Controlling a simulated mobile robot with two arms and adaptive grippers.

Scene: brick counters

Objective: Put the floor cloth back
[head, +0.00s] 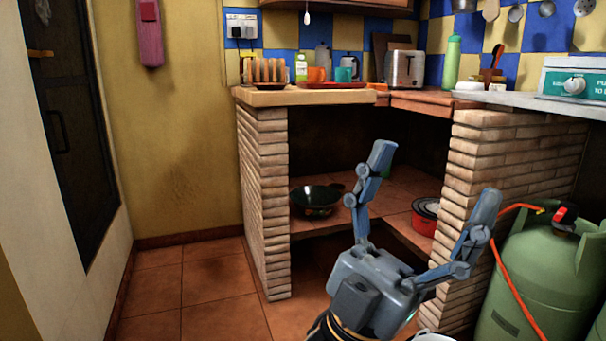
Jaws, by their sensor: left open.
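I cannot make out a floor cloth in the head view. My left gripper (430,185) is open and empty, with its two fingers spread wide and pointing up. It is in front of the open brick-sided counter, and its fingers cover part of the shelf and the right brick pillar. A white rim (433,337) of something, perhaps a bucket, shows at the bottom edge beside the gripper; the rest of it is out of view. My right gripper is not in view.
A dark pan (316,199) and a red pot (426,214) stand on the tiled shelf. A green gas cylinder (545,270) with an orange hose stands at the right. A toaster (404,69) is on the counter. The tiled floor (190,290) at left is clear.

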